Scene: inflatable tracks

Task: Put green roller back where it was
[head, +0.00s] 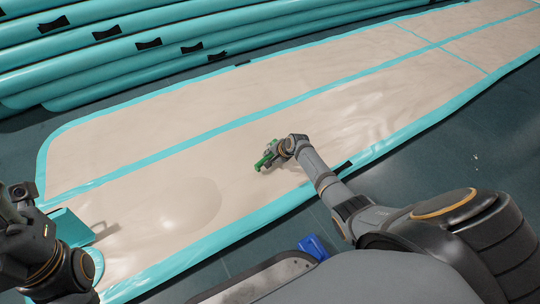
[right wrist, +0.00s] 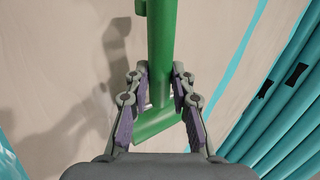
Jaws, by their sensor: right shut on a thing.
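The green roller (head: 266,160) is in the jaws of my right gripper (head: 273,152), over the beige inflatable track in the middle of the head view. In the right wrist view, the green handle (right wrist: 161,45) runs up between the two fingers of my right gripper (right wrist: 160,76), which are shut on it. The upper end of the roller is cut off by the frame edge there. My left arm is at the left edge of the head view, with its gripper (head: 22,192) partly out of frame; its jaws are not clear.
The flat beige track (head: 330,110) has turquoise borders and stripes. A turquoise box (head: 70,227) stands beside my left arm. A blue object (head: 313,246) lies on the dark floor near my base. Rolled turquoise tubes (head: 130,50) line the back left. The track around the roller is clear.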

